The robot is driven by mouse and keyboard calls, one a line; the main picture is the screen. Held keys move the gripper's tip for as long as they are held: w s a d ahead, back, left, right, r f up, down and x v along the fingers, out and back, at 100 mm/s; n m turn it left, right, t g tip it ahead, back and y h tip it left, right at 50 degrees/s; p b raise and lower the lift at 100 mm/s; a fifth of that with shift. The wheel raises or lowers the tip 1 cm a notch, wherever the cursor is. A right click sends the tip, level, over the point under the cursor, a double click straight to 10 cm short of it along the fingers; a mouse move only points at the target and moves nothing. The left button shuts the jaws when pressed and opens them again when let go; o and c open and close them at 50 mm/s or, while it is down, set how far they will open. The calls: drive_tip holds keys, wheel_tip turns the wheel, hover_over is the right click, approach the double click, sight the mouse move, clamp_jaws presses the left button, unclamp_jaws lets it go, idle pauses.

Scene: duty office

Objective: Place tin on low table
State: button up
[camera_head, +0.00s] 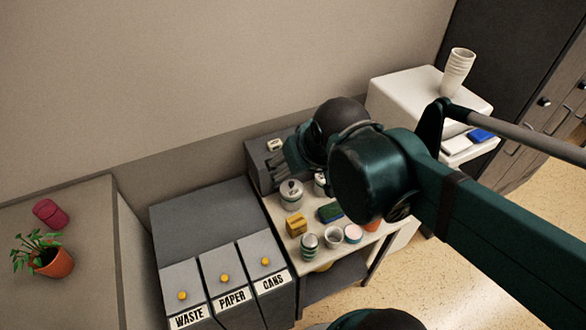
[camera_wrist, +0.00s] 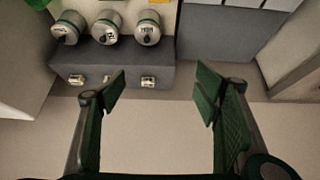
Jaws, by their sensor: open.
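Three metal tins with dark knobs and labels stand in a row in the wrist view: a left tin (camera_wrist: 66,28), a middle tin (camera_wrist: 106,27) and a right tin (camera_wrist: 148,28). In the head view one lidded tin (camera_head: 291,195) shows on a pale-topped table (camera_head: 283,246), and another (camera_head: 320,184) is partly hidden by my arm. I cannot tell which tin the task names, or whether this table is the low table. My gripper (camera_wrist: 160,85) is open and empty, its fingers apart over the dark grey ledge and wall. In the head view my gripper (camera_head: 290,155) is partly hidden.
The dark grey ledge (camera_wrist: 120,62) carries small pale items. Grey bins (camera_head: 217,265) stand left; a white cabinet (camera_head: 405,92) with stacked cups (camera_head: 457,70) stands right.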

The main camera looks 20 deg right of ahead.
drive_tip(key=shift+s+a+r+t, duration=0.3)
drive_tip(key=shift+s+a+t, duration=0.1)
drive_tip(key=shift+s+a, duration=0.35)
